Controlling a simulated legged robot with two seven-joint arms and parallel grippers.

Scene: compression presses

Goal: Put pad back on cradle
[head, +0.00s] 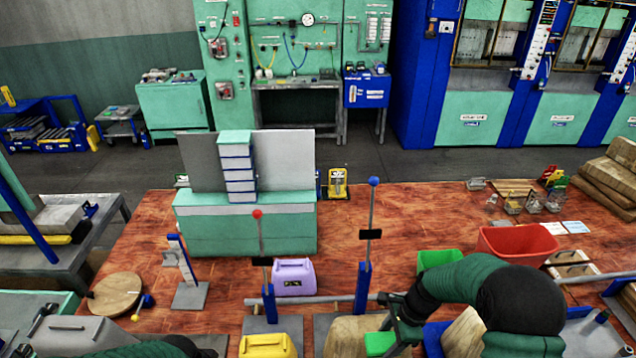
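A small bright green block (380,343), possibly the pad, shows at the bottom edge, right at the fingertips of my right gripper (394,325). The gripper's dark fingers point down and partly overlap the block. I cannot tell whether they are closed on it. Beside and behind it is a tan wooden block (343,335) in front of a grey rail. It could be part of the cradle, but I cannot tell. My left arm shows only as a teal and black piece at the bottom left. Its gripper is not clearly in view.
Two upright rods with a red ball (257,214) and a blue ball (374,181) stand near the green block. A purple weight (294,278), a yellow weight (267,345), a green bin (438,261) and a red bin (517,243) are nearby.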

